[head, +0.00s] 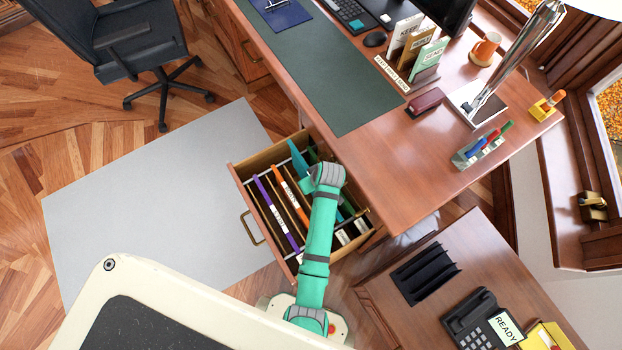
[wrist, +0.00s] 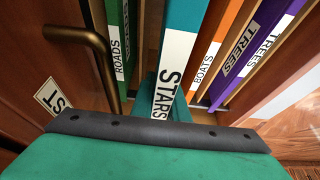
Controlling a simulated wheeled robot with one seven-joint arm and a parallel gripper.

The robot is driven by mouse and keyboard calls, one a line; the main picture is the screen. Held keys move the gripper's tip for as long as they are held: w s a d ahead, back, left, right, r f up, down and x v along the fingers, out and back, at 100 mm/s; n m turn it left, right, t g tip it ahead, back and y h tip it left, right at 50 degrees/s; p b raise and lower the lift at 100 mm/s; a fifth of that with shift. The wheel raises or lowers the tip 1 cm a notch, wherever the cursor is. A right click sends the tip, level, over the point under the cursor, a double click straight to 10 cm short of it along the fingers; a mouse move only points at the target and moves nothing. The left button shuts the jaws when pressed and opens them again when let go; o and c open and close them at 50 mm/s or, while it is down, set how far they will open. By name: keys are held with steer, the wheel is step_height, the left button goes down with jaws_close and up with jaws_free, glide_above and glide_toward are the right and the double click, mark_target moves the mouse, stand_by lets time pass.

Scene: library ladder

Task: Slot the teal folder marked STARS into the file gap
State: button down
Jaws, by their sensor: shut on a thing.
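The teal STARS folder (wrist: 178,65) stands in the middle of the wrist view, its white label facing me. In the head view its teal edge (head: 298,160) shows at the open drawer (head: 240,183), partly hidden by my arm. My gripper (wrist: 166,106) is shut on the lower labelled end of this folder, with green finger parts on both sides. The folder is between a green ROADS folder (wrist: 117,45) on the left and an orange BOATS folder (wrist: 214,50) on the right. A dark space (wrist: 150,40) shows between the green and teal folders. How deep the folder sits is unclear.
A brass handle (wrist: 95,55) is close on the left in the wrist view. The desk (head: 420,170) overhangs the drawer's far side. A black sorter (head: 425,272) and phone (head: 480,318) are on the side table.

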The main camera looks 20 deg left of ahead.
steer(key=shift+f, duration=2.1)
steer(key=shift+r, duration=0.15)
steer(key=shift+r, duration=4.6)
steer(key=shift+f, duration=1.75)
